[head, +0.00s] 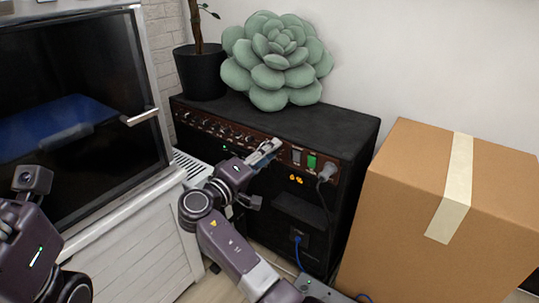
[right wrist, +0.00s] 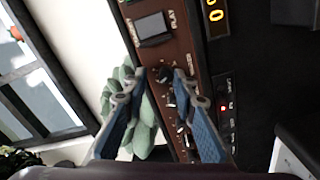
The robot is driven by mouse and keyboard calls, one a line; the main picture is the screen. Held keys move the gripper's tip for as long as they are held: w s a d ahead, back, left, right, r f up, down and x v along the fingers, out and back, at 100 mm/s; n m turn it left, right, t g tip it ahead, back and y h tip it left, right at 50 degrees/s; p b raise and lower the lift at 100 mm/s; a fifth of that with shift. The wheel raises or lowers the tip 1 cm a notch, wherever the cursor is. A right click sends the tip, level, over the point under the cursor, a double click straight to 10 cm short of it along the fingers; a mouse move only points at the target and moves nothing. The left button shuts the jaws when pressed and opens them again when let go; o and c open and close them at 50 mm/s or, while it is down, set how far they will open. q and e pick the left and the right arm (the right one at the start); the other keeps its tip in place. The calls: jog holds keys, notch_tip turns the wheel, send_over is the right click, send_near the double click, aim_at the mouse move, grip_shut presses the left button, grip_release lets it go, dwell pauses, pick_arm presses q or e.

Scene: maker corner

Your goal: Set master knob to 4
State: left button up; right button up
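The black amplifier (head: 345,135) has a brown control panel along its upper front, with a row of small knobs (head: 222,130). My right gripper (head: 270,147) is at the right part of this row, just left of the switches. In the right wrist view its two blue-grey fingers (right wrist: 152,75) are apart, with a gap between the tips. A dark knob (right wrist: 168,97) is close beside the right-hand finger; whether they touch, I cannot tell. Its label and pointer setting are too small to read. My left arm shows at the lower left, but its fingers are out of view.
A green switch (head: 311,161) and a grey plug (head: 327,172) with a cable are right of my right gripper. A succulent (head: 276,60) and a dark pot (head: 200,72) stand on the amplifier. A cardboard box (head: 415,190) stands at right, a glass-doored cabinet (head: 120,225) at left.

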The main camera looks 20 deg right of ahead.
notch_tip(320, 180, up, 9)
jog(key=shift+r, duration=0.15)
